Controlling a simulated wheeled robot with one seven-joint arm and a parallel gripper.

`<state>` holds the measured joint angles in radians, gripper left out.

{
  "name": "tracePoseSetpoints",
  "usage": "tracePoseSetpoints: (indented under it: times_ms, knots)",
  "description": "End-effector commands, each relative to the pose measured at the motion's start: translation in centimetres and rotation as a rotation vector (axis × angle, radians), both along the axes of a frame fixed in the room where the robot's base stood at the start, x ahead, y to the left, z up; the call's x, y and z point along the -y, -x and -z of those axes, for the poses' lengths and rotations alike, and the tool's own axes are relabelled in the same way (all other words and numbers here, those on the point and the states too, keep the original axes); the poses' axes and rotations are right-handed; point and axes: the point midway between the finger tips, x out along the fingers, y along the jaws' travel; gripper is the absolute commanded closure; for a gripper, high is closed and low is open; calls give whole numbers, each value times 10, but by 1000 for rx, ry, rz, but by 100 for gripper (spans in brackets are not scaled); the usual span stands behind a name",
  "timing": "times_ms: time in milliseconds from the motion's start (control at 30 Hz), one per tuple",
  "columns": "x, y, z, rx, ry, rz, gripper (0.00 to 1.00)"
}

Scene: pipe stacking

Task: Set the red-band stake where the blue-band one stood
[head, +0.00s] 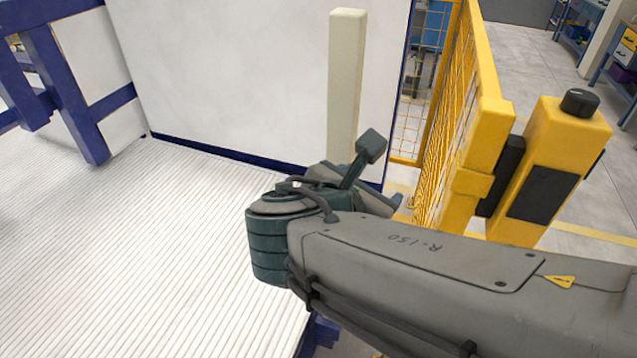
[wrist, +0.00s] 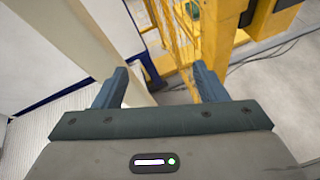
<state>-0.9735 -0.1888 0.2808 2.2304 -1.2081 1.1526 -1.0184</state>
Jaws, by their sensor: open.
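A pale cream square post (head: 345,85), probably a stake, stands upright in the head view in front of a white panel. No red or blue band shows on it, and its lower part is hidden behind my arm. In the wrist view the post (wrist: 80,40) slants from the top left down past the left finger. Its lower part shows in the gap between the fingers; I cannot tell how far in depth it is from them. My gripper (wrist: 157,82) is open, with nothing clasped. No second stake is in view.
A white ribbed deck (head: 120,260) with a blue frame (head: 70,75) fills the left and is bare. The white panel (head: 240,70) stands behind the post. A yellow mesh fence (head: 455,130) and a yellow post with a black knob (head: 560,140) stand close on the right.

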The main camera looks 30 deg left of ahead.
Motion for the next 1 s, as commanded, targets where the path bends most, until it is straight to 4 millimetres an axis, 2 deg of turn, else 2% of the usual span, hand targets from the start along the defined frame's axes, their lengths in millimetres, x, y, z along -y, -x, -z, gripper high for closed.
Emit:
tracePoseSetpoints:
  times_ms: [33,133,267,367,1000]
  knots:
    - [-21,10,-3,36,54,-85,35]
    - [-47,25,-12,100,133,-196,35]
    - [-62,33,-18,141,179,-262,35]
    - [-65,29,-18,149,190,-272,35]
    - [-76,-78,16,145,187,-268,35]
